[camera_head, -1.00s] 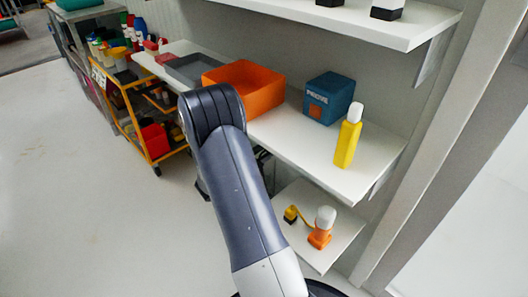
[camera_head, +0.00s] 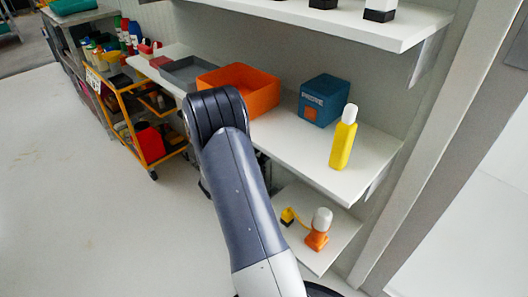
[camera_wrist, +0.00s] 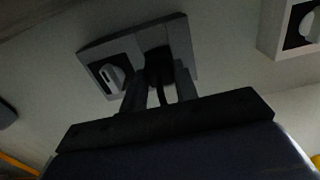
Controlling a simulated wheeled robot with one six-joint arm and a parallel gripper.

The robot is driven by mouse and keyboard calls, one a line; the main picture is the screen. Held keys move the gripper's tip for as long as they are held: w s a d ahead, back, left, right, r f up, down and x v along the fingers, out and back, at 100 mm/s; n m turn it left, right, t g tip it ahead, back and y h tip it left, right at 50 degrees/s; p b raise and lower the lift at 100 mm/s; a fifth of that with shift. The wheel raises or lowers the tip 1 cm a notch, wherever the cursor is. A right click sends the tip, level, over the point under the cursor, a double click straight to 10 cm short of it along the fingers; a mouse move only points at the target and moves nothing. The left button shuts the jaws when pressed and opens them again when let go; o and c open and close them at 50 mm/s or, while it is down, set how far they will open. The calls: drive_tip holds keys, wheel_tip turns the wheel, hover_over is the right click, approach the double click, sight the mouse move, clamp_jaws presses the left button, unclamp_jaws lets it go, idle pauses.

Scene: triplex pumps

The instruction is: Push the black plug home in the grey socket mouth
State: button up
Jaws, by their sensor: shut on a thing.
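My gripper (camera_wrist: 158,92) shows in the wrist view, its two dark fingers closed on the black plug (camera_wrist: 159,66). A dark cord seems to hang between the fingers. The plug is up against the right part of a grey socket plate (camera_wrist: 182,42), which looks tilted in this view. The plug and fingers cover the socket mouth, so I cannot tell how deep the plug sits. A pale rotary knob (camera_wrist: 113,77) is on the left part of the same plate. In the head view my arm hides the gripper, and neither plug nor socket shows.
A second box with a pale knob (camera_wrist: 309,26) is at upper right in the wrist view. The head view shows a white shelf (camera_head: 290,148) with an orange bin (camera_head: 240,88), a blue box (camera_head: 324,100) and a yellow bottle (camera_head: 343,140).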

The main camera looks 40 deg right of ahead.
drive_tip(key=shift+d, duration=0.15)
drive_tip(key=o, duration=1)
drive_tip(key=shift+o, duration=0.2)
drive_tip(key=a+p, duration=0.2)
drive_tip(key=a, duration=0.8)
drive_tip(key=shift+s+a+p, duration=0.4)
drive_tip(key=shift+d, duration=0.15)
drive_tip(key=d+b, duration=0.2)
drive_tip(key=d, duration=0.7)
drive_tip(key=shift+w+d+b, duration=0.2)
drive_tip(key=shift+w+b, duration=0.2)
